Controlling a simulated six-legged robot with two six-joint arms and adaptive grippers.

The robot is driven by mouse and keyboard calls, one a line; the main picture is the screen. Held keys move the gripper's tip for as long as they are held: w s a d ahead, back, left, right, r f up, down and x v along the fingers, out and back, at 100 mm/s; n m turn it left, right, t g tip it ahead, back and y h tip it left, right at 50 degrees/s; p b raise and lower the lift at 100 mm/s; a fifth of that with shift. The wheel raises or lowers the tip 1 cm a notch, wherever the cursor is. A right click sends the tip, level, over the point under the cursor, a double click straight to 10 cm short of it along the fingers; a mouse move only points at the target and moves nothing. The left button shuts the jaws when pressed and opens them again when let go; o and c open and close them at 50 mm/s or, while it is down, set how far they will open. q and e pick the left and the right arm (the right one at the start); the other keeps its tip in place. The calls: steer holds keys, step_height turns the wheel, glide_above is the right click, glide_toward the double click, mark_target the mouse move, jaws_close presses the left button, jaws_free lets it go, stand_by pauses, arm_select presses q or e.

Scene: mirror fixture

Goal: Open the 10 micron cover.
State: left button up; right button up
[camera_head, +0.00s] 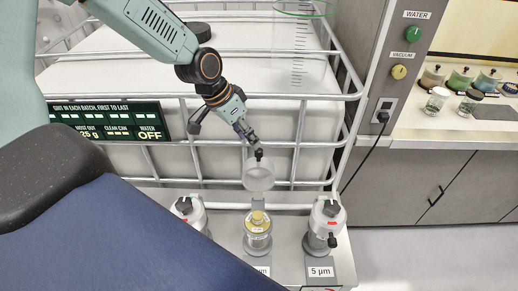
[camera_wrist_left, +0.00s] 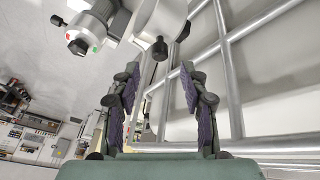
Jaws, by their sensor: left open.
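The middle filter housing (camera_head: 257,240) stands on a grey bench between two others, with its yellow inside showing at the top. Its round pale cover (camera_head: 258,177) stands raised behind and above it, with a black knob at the upper edge. The middle label ends in "µm"; its number is hidden. My left gripper (camera_head: 250,140) is just above the cover at the knob. In the left wrist view my gripper (camera_wrist_left: 158,78) is open, and the cover (camera_wrist_left: 160,18) with its black knob (camera_wrist_left: 160,49) lies beyond the fingertips, apparently not held. My right gripper is not in view.
A left housing (camera_head: 190,213) and a right housing (camera_head: 324,226), marked 5 µm, have closed tops. A metal cage (camera_head: 300,97) around a white tank stands close behind. A dark sign (camera_head: 110,118) hangs on it. A counter with several jars is at right.

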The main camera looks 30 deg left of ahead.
mark_target(258, 150)
arm_select(q)
steer(key=b+x, duration=0.3)
steer(key=x, duration=0.2)
steer(key=shift+w+d, duration=0.1)
steer(key=shift+w, duration=0.15)
steer(key=shift+w+d+f, duration=0.1)
steer(key=shift+f, duration=0.25)
steer(key=shift+f+b, duration=0.45)
steer(key=shift+b, duration=0.3)
steer(key=shift+w+d+f, duration=0.1)
steer(key=shift+w+d, duration=0.1)
steer(key=shift+w, duration=0.1)
steer(key=shift+s+a, duration=0.15)
steer(key=shift+s, duration=0.15)
steer(key=c, duration=0.6)
steer(key=shift+w, duration=0.1)
jaws_close()
